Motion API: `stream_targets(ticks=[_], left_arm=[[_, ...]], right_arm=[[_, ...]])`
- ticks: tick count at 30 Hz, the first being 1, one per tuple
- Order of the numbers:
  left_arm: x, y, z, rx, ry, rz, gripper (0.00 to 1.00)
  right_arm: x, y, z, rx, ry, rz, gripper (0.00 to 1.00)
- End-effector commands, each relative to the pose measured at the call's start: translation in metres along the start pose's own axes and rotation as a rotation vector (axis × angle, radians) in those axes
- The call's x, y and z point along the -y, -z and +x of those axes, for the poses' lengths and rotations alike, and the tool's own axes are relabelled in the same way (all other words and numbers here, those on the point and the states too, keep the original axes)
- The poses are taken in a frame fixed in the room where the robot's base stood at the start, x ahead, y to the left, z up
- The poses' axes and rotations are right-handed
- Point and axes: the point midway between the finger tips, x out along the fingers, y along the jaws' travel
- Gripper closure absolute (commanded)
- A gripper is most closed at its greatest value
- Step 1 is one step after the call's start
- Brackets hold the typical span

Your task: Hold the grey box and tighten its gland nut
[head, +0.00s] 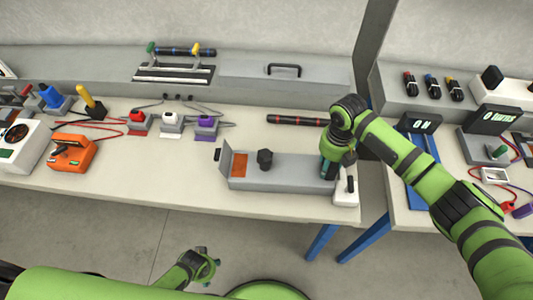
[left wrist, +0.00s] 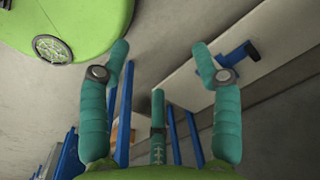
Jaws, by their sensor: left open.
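A long grey box (head: 285,180) lies on the middle table near its front edge, with an orange patch and a black hexagonal nut-like piece (head: 265,158) on it. I cannot tell for sure that this piece is the gland nut. My right gripper (head: 328,172) points down at the right end of the box. Its fingers are partly hidden, and I cannot tell whether they touch or grip anything. My left gripper (head: 208,264) is low in front of the table, well apart from the box. In the left wrist view my left gripper (left wrist: 161,52) is open and empty.
A white block with a black lever (head: 346,186) stands beside the right gripper. Small connector blocks (head: 172,122) and an orange device (head: 71,153) are to the left. A grey case (head: 250,69) is behind. A gap separates the right-hand table (head: 400,218).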

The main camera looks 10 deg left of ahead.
Motion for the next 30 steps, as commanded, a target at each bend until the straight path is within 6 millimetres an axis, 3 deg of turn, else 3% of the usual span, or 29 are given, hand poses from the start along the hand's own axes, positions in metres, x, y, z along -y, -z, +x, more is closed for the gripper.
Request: stream_targets(ticks=[1,6,14,18,23,30], left_arm=[[0.004,0.027,-0.016,-0.003,0.007,0.035,0.36],[-0.001,0.075,-0.076,0.057,0.026,0.148,0.36],[-0.018,0.099,-0.163,0.141,0.078,0.328,0.36],[-0.032,0.126,-0.208,0.14,0.096,0.424,0.36],[-0.048,0.164,-0.238,0.142,0.062,0.452,0.36],[-0.058,0.241,-0.296,0.132,-0.013,0.395,0.36]], right_arm=[[0.006,0.0,0.002,-0.002,0.014,0.004,0.81],[0.006,0.0,0.002,-0.002,0.014,0.004,0.81],[0.007,0.0,0.002,-0.002,0.015,0.004,0.81],[0.007,0.0,0.002,-0.002,0.015,0.004,0.81],[0.007,0.0,0.002,-0.003,0.015,0.004,0.81],[0.007,0.0,0.002,-0.003,0.016,0.004,0.81]])
